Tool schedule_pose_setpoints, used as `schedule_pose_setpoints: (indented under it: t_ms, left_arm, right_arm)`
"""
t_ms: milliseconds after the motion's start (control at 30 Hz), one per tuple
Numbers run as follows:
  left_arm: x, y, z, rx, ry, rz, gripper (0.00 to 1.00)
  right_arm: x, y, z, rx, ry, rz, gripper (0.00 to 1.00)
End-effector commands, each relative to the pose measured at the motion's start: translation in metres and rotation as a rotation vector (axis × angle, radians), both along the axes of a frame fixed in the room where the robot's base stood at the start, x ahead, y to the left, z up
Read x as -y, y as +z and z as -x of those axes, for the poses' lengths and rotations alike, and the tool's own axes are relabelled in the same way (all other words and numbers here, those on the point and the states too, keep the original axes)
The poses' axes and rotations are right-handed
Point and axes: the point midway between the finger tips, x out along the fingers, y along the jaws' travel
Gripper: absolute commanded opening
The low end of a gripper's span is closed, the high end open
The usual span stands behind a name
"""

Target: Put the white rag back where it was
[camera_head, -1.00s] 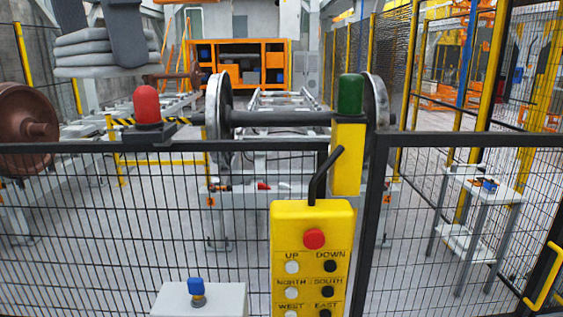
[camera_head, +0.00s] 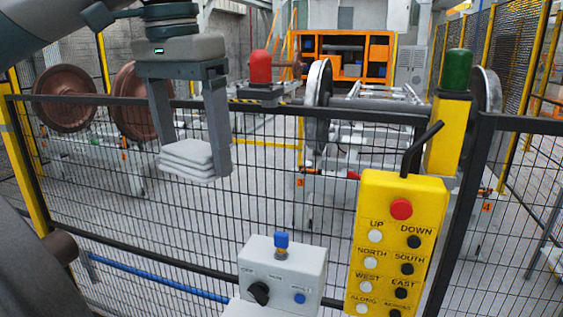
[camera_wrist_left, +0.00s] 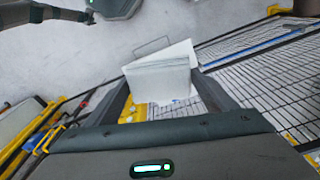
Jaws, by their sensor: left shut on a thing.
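The white rag (camera_head: 187,158) is a folded, layered stack in the head view. My left gripper (camera_head: 192,162) reaches down from the upper left and is shut on the rag, with one finger on each side. The rag hangs in the air, seen against the black mesh fence. In the left wrist view, the rag (camera_wrist_left: 160,76) shows as a pale folded block between the fingers of the same gripper (camera_wrist_left: 165,92). My right gripper is in neither current view.
The mesh fence (camera_head: 120,205) with its dark top rail spans the scene. A yellow button pendant (camera_head: 399,240) hangs at the right. A grey control box (camera_head: 284,273) with a blue knob stands low in the middle. Brown wheelsets (camera_head: 66,99) and a red lamp (camera_head: 261,68) are behind.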

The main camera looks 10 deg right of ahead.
Motion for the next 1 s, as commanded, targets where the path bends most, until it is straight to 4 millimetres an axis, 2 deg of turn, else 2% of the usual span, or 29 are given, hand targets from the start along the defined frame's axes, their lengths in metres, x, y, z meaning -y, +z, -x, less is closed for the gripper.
schedule_pose_setpoints:
  t_ms: [33, 200, 367, 567, 700, 800, 900, 1000]
  left_arm:
    - [-0.009, -0.031, -0.006, -0.006, 0.035, -0.003, 0.57]
    - [-0.036, -0.109, -0.022, -0.003, 0.167, -0.009, 0.57]
    - [-0.06, -0.183, -0.028, 0.003, 0.286, -0.013, 0.57]
    - [-0.088, -0.276, -0.023, 0.01, 0.428, -0.012, 0.57]
    - [-0.107, -0.34, -0.011, 0.014, 0.524, -0.008, 0.57]
    - [-0.119, -0.378, 0.0, 0.017, 0.585, -0.004, 0.57]
    - [-0.128, -0.408, 0.01, 0.021, 0.633, 0.003, 0.57]
    - [-0.134, -0.427, 0.019, 0.022, 0.666, 0.008, 0.57]
  right_arm:
    - [0.0, -0.011, 0.004, -0.004, 0.0, 0.0, 0.72]
    - [0.001, -0.028, 0.008, -0.01, 0.0, 0.001, 0.72]
    - [0.001, -0.043, 0.006, -0.008, 0.0, 0.001, 0.72]
    - [0.001, -0.064, 0.004, -0.005, 0.0, 0.001, 0.72]
    - [0.001, -0.078, 0.004, -0.005, 0.0, 0.001, 0.72]
    - [0.001, -0.087, 0.003, -0.005, 0.0, 0.001, 0.72]
    - [0.001, -0.093, 0.003, -0.005, 0.0, 0.001, 0.72]
    - [0.001, -0.097, 0.003, -0.005, 0.0, 0.001, 0.72]
